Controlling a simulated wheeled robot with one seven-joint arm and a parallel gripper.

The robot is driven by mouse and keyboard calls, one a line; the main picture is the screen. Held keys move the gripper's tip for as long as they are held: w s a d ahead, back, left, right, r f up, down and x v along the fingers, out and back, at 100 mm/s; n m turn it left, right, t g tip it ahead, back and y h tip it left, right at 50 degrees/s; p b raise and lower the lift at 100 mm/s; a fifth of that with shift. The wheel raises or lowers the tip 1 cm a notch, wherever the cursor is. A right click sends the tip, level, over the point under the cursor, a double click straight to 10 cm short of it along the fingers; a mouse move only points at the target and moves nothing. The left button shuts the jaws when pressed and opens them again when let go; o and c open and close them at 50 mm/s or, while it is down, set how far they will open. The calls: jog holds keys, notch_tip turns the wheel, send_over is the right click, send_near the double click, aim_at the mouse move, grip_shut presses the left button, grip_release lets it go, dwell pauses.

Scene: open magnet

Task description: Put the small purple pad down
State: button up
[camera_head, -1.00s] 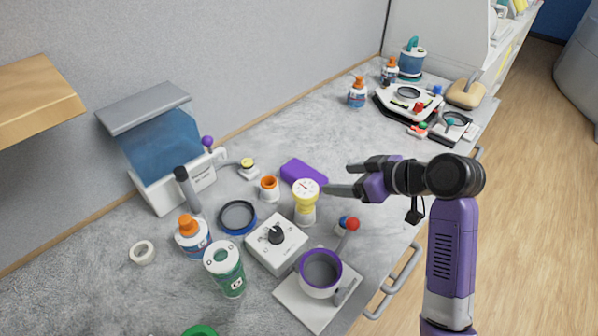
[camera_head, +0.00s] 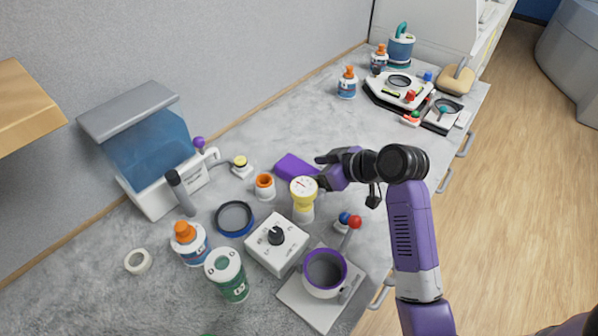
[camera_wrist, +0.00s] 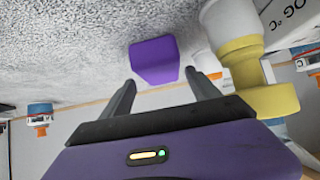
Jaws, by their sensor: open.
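The small purple pad (camera_head: 297,167) lies flat on the grey speckled counter, behind the yellow-and-white gauge. In the wrist view the pad (camera_wrist: 155,60) shows just beyond my fingertips, roughly in line with the gap between them. My gripper (camera_head: 322,171) is beside the pad on its right in the head view. Its two fingers stand apart in the wrist view (camera_wrist: 160,84), with nothing seen held between them. One finger is partly hidden by the gauge in the head view.
The yellow-and-white gauge (camera_head: 303,200) stands very close to my gripper. An orange-topped white jar (camera_head: 264,187), a dial box (camera_head: 276,243) and a purple-rimmed pot (camera_head: 325,270) crowd the front. The counter behind the pad (camera_head: 310,120) is clear.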

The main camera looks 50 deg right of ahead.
aim_at(303, 171)
jog(key=shift+p+x, duration=0.55)
jog(key=shift+x, duration=2.15)
jog(key=shift+c, duration=0.2)
jog(key=c, duration=1.2)
